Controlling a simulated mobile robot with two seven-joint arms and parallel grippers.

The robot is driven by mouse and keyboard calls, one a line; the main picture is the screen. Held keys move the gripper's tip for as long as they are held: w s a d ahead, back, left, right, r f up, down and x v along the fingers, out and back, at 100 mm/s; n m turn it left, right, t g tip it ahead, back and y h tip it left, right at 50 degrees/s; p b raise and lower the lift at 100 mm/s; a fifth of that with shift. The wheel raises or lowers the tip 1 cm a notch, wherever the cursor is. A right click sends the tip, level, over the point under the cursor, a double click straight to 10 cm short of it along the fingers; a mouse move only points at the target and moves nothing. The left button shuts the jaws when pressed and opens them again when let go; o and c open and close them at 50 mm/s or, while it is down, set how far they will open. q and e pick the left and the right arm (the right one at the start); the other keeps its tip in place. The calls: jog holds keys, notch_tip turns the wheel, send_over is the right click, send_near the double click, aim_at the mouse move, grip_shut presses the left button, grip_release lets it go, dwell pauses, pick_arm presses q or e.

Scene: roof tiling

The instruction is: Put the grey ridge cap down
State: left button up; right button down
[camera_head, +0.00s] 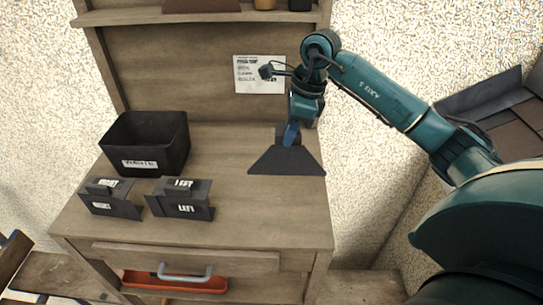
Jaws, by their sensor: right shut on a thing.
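The grey ridge cap (286,160) is a dark grey, flared, tent-like piece at the right side of the wooden workbench. My right gripper (290,134) comes down from above and is shut on its top, where a blue part shows. The cap is upright, its wide edge down, over the bench top (235,222) near its right edge. I cannot tell whether its lower edge touches the wood. My left gripper is not in view.
A black bin labelled waste (145,165) stands at the back left. Two dark labelled holders, one at the left (109,204) and one marked "LEFT" (184,209), stand in front. The bench's front middle is clear. A dark roof section (500,110) is at far right.

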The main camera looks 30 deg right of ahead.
aim_at(289, 157)
jog(key=x, duration=0.2)
jog(key=d+x, duration=0.1)
jog(key=x, duration=0.1)
jog(key=s+x, duration=0.1)
jog(key=x, duration=0.2)
jog(key=shift+w+d+f+p, duration=0.1)
jog(key=shift+d+f+p, duration=0.15)
jog(key=shift+f+p, duration=0.1)
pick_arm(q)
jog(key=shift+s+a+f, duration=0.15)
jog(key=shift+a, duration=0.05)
pick_arm(e)
jog(key=shift+f, duration=0.2)
jog(key=c, duration=1.8)
grip_release()
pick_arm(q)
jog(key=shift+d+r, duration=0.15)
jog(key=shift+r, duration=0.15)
pick_arm(e)
jog(key=o, duration=0.3)
jog(key=shift+o, duration=0.2)
